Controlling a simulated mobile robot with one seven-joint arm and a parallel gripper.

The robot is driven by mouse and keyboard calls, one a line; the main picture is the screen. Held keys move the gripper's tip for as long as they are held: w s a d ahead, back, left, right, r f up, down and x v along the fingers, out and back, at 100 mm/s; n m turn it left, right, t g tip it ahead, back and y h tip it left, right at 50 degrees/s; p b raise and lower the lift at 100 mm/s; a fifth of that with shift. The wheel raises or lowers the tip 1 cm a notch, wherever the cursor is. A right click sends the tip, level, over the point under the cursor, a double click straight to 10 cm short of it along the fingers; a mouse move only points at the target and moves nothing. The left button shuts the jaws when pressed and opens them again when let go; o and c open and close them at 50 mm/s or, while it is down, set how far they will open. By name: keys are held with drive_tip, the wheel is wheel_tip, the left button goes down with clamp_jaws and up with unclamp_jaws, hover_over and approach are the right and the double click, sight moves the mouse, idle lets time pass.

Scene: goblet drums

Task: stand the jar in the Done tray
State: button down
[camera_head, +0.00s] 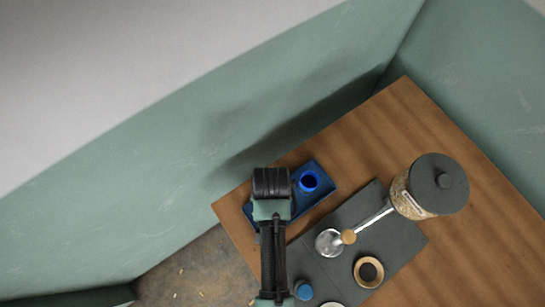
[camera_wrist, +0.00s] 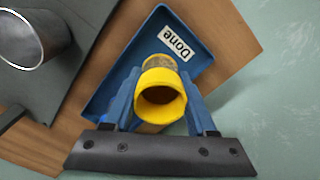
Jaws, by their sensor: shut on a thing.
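The jar (camera_wrist: 162,82) has a bright yellow rim and a dark open mouth facing the wrist camera, with a brownish lower part beyond. My gripper (camera_wrist: 163,98) is shut on it, one blue finger on each side. The blue Done tray (camera_wrist: 128,55) lies beyond the jar, its white label (camera_wrist: 179,41) beside it. I cannot tell whether the jar touches the tray floor. In the head view my arm covers part of the tray (camera_head: 322,203); a round blue thing with a dark opening (camera_head: 309,180) shows over it. I cannot tell whether that is the jar.
A dark mat (camera_head: 385,240) beside the tray carries a shiny metal cup (camera_head: 328,242), a wooden ring (camera_head: 368,271) and a small blue-topped item (camera_head: 303,290). A large lidded glass jar (camera_head: 430,187) stands at the mat's right. A green wall (camera_head: 180,185) is close behind the tray.

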drive_tip(key=shift+f, duration=1.4)
drive_tip(key=shift+f, duration=0.15)
drive_tip(key=shift+c, duration=1)
unclamp_jaws()
wheel_tip(320, 180, up, 12)
